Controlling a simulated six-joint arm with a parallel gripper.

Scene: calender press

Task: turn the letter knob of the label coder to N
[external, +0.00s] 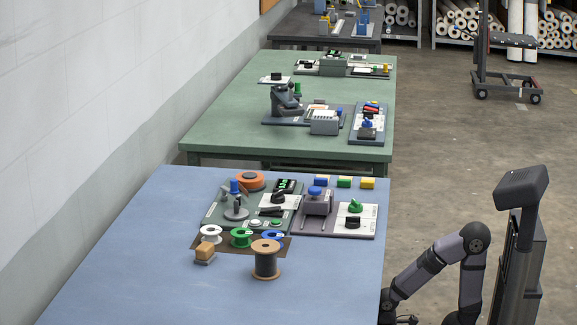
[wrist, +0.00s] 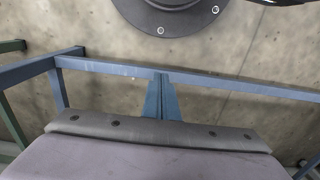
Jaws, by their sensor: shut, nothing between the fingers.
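My gripper (wrist: 161,80) is at the centre of the wrist view, its two fingers together and empty above the floor. In the external view my arm is low at the right of the blue table, with its end near the bottom edge and unclear. The knobs are on two panels on that table: a black knob (external: 278,197) on the green panel (external: 211,216), and a green knob (external: 355,206) and a black knob (external: 352,222) on the grey panel (external: 367,229). Letters are too small to read, so I cannot tell which is the label coder's. My gripper is apart from both panels.
Spools, including a dark one (external: 266,262), and a tan block (external: 205,249) are in front of the panels. An orange reel (external: 250,180) is behind. The near blue tabletop (external: 180,290) is clear. Blue frame bars (wrist: 250,88) cross the wrist view.

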